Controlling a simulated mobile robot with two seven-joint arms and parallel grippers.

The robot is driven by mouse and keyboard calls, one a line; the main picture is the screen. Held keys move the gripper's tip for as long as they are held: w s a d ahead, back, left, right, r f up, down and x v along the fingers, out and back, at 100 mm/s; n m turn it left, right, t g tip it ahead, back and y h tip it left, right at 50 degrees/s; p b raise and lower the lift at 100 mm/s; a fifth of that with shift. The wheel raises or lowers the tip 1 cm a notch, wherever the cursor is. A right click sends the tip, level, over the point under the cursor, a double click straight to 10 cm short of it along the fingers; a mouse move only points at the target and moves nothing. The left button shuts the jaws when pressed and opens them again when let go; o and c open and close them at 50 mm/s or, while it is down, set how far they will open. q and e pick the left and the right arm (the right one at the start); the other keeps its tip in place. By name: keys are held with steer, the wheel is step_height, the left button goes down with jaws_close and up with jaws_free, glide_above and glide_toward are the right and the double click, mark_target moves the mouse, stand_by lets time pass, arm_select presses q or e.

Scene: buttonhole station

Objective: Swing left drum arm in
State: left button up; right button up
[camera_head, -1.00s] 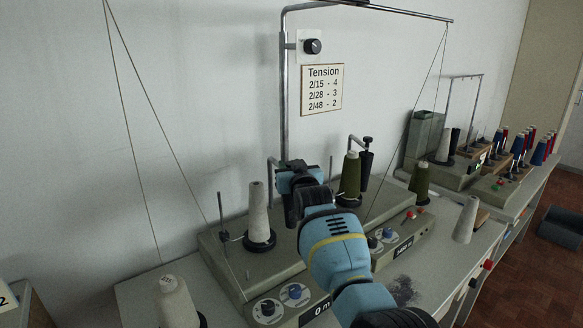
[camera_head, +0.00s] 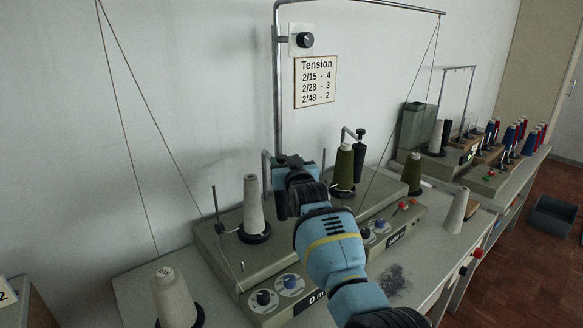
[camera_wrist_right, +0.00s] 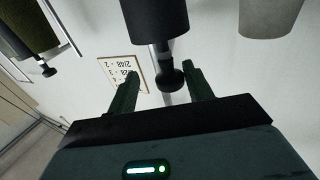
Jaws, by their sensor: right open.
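The left drum arm is a bent metal rod (camera_head: 266,172) rising from the olive-grey winder base, left of the olive cone. Its black drum (camera_wrist_right: 150,18) and round black knob (camera_wrist_right: 171,79) show in the right wrist view, which sees the place upside down. My right gripper (camera_head: 287,162) is at the top of this arm and hides much of it in the head view. In the wrist view its two fingers (camera_wrist_right: 161,88) are apart, with the knob between them. I cannot tell whether they touch it. My left gripper is not in view.
A white cone (camera_head: 253,205) stands just left of the drum, an olive cone (camera_head: 344,168) just right. The right drum arm's black drum (camera_head: 360,160) is behind that cone. A tension sign (camera_head: 316,82) is on the wall. Threads run down from the overhead rod (camera_head: 370,6).

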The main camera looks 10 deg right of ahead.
arm_select(q)
steer(key=shift+w+a+r+t+p, duration=0.15)
steer(key=shift+w+r+p, duration=0.4)
steer(key=shift+r, duration=0.3)
steer(key=shift+w+a+r+t+p, duration=0.15)
steer(key=shift+w+r+p, duration=0.35)
steer(key=shift+r, duration=0.3)
arm_select(e)
steer(key=s, duration=0.6)
steer(key=shift+s+d+r, duration=0.15)
steer(key=shift+s, duration=0.05)
arm_select(q)
steer(key=shift+s+d, duration=0.1)
